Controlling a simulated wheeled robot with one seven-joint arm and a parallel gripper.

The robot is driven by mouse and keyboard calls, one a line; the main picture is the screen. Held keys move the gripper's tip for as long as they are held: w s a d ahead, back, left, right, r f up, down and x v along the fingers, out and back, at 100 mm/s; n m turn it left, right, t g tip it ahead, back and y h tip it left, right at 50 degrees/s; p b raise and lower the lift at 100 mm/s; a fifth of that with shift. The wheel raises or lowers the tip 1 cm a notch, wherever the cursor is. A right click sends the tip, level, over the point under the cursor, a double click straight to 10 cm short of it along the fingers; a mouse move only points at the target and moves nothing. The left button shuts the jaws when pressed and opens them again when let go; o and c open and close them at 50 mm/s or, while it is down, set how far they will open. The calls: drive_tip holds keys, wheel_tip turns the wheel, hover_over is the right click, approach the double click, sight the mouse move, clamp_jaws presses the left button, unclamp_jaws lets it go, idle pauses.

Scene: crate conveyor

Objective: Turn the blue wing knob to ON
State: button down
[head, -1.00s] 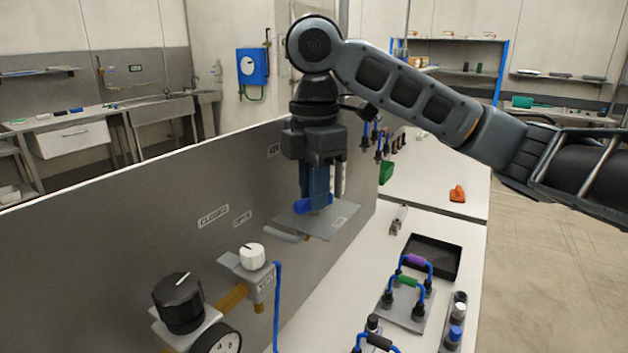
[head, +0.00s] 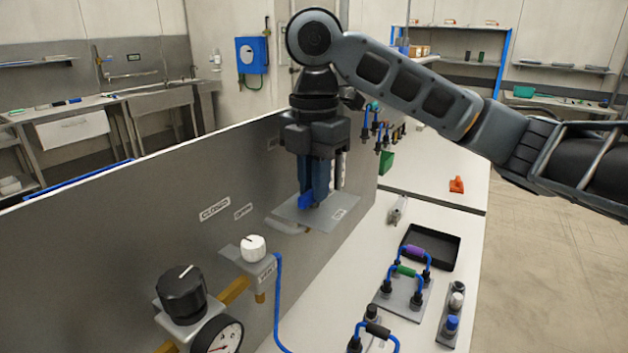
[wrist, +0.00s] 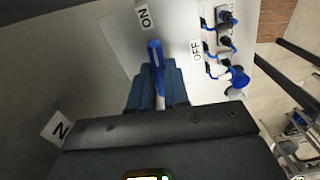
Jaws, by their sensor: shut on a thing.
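The blue wing knob (head: 306,200) stands on a grey plate (head: 326,222) fixed at the metal panel. My gripper (head: 315,196) points straight down over the plate and is shut on the knob. In the wrist view the blue wing (wrist: 155,58) shows between the fingers (wrist: 157,88). Its far end points up the picture, close to the ON label (wrist: 143,17). The OFF label (wrist: 196,50) lies to the right of the wing. The knob's base is hidden by the fingers.
Nearer on the panel are a white knob (head: 253,248), a black knob (head: 180,293) and a gauge (head: 218,338). To the right, the white bench holds a black tray (head: 432,246) and blue cables with coloured sleeves (head: 405,271). The panel (head: 130,235) stands close left of my gripper.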

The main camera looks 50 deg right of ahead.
drive_tip(key=c, duration=1.1)
unclamp_jaws()
drive_tip(key=shift+r, duration=0.1)
wheel_tip(320, 180, up, 8)
drive_tip(key=shift+f+b, duration=0.15)
drive_tip(key=shift+b, duration=0.2)
drive_tip(key=shift+s, duration=0.1)
